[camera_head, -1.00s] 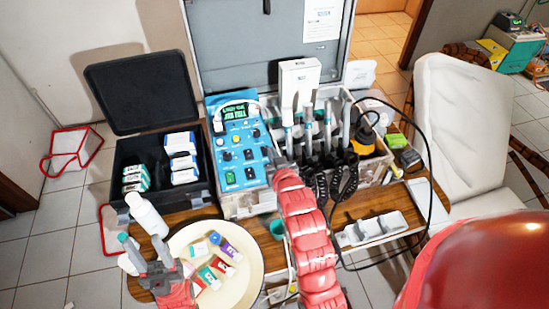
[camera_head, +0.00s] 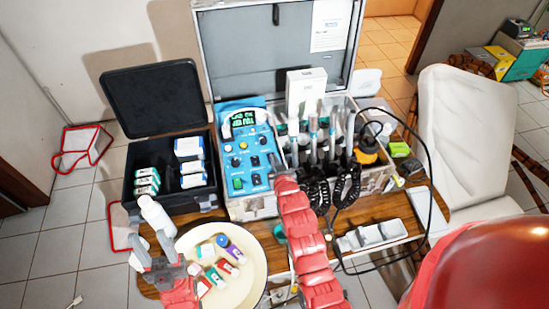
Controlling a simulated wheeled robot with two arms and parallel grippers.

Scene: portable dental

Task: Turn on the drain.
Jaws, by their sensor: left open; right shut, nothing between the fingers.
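The blue control panel (camera_head: 247,150) of the dental unit stands upright in the open case. It has a lit green display (camera_head: 243,119), several knobs and two green switches (camera_head: 238,184) near its bottom. No drain label can be read. My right gripper (camera_head: 273,162) is shut and empty at the panel's lower right edge, beside the switches. I cannot tell if it touches the panel.
An open black box (camera_head: 165,155) with small cartons stands left of the unit. Dental handpieces (camera_head: 313,135) with coiled black cords stand right of the panel, close to my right gripper. A black hose loops at the right. A white holder (camera_head: 372,236) lies on the wooden table.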

